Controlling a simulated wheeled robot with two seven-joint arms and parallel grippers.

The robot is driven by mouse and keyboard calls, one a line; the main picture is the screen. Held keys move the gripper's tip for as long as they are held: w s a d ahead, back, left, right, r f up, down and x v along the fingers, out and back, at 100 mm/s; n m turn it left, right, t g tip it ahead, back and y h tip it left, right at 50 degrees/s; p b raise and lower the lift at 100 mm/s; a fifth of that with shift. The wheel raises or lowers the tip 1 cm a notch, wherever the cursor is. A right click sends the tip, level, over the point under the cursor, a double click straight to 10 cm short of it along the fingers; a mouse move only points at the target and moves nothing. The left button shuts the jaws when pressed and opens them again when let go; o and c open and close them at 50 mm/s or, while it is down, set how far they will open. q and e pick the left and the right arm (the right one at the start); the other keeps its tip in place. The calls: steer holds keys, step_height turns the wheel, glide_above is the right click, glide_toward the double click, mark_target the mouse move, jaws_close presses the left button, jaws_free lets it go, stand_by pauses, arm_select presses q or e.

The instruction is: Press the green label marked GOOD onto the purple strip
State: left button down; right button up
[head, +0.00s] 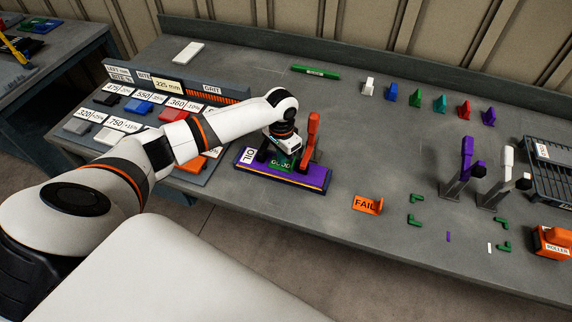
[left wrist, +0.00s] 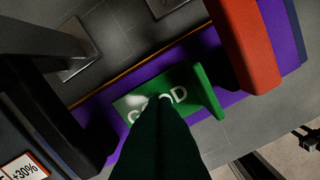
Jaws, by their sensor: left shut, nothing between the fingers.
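My left gripper (head: 284,151) is over the label. In the left wrist view its shut, empty fingers (left wrist: 158,102) reach over the label and hide part of the word. I cannot tell whether the tips touch it. My right gripper is not in view.
A red-orange upright lever (head: 312,132) stands just right of the label. An OIL card (head: 249,156) is at the strip's left. The orange FAIL label (head: 366,204) lies to the right. Purple and white levers (head: 465,162) stand further right. The bench middle is clear.

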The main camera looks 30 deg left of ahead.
arm_select(q)
steer(key=shift+f, duration=0.5)
steer(key=shift+r, duration=0.1)
stand_by(0.5)
step_height(320, 180, up, 7)
steer(key=p, duration=0.7)
steer(key=shift+p, duration=0.35)
